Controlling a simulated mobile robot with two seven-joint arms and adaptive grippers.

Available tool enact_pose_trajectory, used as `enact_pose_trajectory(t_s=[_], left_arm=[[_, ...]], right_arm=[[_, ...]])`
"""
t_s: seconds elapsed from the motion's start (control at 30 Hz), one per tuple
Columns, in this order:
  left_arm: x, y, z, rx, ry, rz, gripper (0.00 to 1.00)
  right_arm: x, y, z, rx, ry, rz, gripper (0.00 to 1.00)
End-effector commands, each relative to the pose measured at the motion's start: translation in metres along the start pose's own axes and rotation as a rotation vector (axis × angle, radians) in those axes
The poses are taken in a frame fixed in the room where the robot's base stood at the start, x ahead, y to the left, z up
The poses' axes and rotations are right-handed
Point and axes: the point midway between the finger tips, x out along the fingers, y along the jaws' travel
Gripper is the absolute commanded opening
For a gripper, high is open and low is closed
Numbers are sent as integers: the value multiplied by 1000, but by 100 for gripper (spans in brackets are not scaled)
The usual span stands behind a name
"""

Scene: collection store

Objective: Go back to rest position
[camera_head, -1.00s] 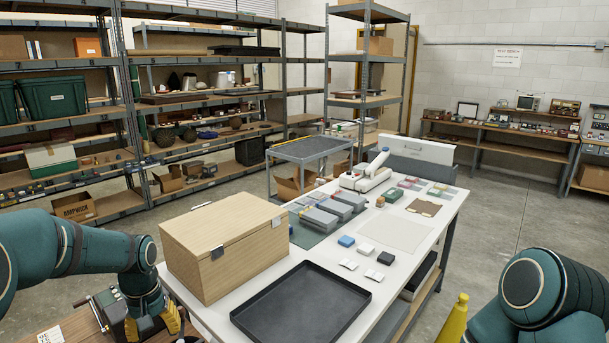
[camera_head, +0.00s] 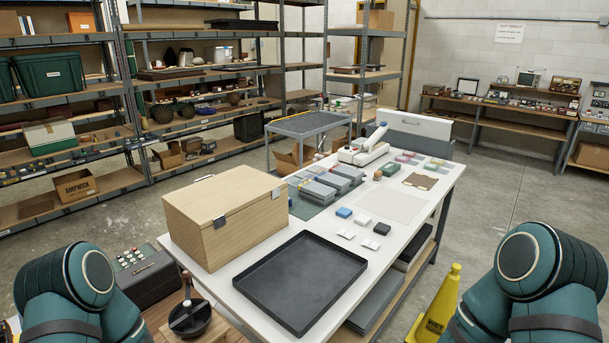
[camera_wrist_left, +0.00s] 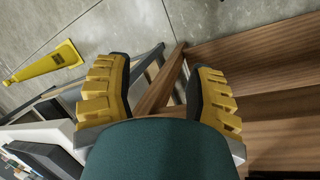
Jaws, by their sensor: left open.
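My left arm (camera_head: 75,290) is folded at the lower left in the head view, and its gripper is out of that view. In the left wrist view my left gripper (camera_wrist_left: 160,85) shows two yellow ribbed fingers, spread apart and empty. Wood slats and the grey floor lie beyond the fingers. My right arm (camera_head: 545,285) is folded at the lower right in the head view, and its gripper is not shown.
A white table holds a wooden box (camera_head: 225,220), a black tray (camera_head: 300,280) and several small blocks. A yellow floor sign (camera_head: 437,305) stands right of the table. A dark box (camera_head: 150,275) and a black pan (camera_head: 190,318) sit at lower left. Shelves line the back left.

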Motion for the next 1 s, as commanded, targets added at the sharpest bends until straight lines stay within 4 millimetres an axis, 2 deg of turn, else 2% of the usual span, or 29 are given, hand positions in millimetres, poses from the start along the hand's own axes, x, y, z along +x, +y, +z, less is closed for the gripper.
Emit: enact_pose_trajectory(t_s=[0.03,0.17,0.2,0.47,0.7,0.83,1.0], left_arm=[[6,1,17,-8,-11,11,55],[17,6,49,-23,-12,31,55],[24,5,38,-8,9,29,55],[49,9,14,46,66,33,55],[76,18,-11,110,134,43,55],[82,22,-19,133,158,47,55],[82,26,-22,142,167,50,55]], right_arm=[[0,0,0,0,0,0,47],[1,1,0,0,0,0,47],[12,4,2,-1,-1,0,47],[53,19,10,-1,-6,5,47],[100,36,19,-1,-14,12,47],[113,41,22,-1,-15,14,47],[116,42,22,-1,-15,15,47]])
